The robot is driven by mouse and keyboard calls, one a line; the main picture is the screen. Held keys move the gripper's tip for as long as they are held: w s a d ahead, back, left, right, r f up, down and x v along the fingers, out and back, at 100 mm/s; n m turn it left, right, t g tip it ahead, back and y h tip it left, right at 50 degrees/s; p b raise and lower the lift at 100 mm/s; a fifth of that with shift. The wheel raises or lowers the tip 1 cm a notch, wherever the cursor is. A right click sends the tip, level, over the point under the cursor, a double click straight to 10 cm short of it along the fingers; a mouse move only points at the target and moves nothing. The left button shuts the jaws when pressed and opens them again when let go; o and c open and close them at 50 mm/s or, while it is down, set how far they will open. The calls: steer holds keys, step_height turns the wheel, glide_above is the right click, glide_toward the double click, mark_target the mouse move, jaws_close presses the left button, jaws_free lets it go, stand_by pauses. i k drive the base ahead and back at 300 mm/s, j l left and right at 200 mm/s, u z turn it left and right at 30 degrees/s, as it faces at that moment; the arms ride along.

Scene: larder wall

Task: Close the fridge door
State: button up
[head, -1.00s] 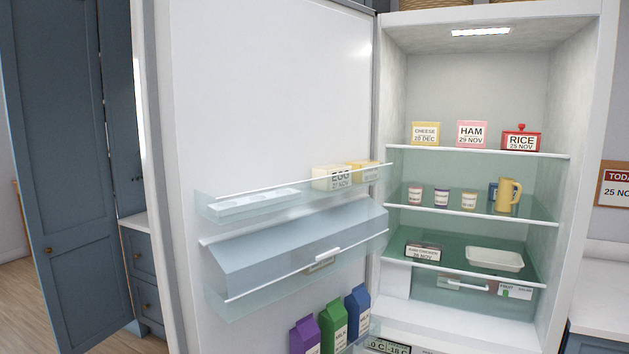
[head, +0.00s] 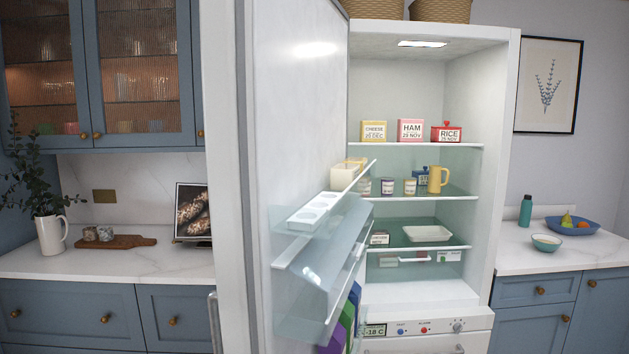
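The fridge (head: 498,180) stands in the middle right of the head view, with its inside lit and its shelves showing. Its door (head: 297,110) is hinged on the left and stands open, swung toward me with its inner face turned to the right. Door racks (head: 318,225) hold an egg tray, boxes and several cartons. Part of a vertical handle (head: 215,320) shows at the door's lower left. My gripper is not in the picture, so its state and its place relative to the door are hidden.
A marble counter (head: 130,262) with a plant jug (head: 51,235) and a wooden board (head: 118,243) lies left of the door. A counter (head: 540,258) with a bottle (head: 525,211) and a blue bowl (head: 572,225) lies right of the fridge. Baskets (head: 440,11) sit on top.

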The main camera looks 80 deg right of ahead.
mark_target(275, 77)
steer(key=i+z, duration=0.75)
steer(key=i+j+z, duration=0.25)
steer(key=i+z, duration=0.15)
steer(key=z, duration=2.25)
steer(key=k+j+z, duration=0.2)
steer(key=k+l, duration=0.05)
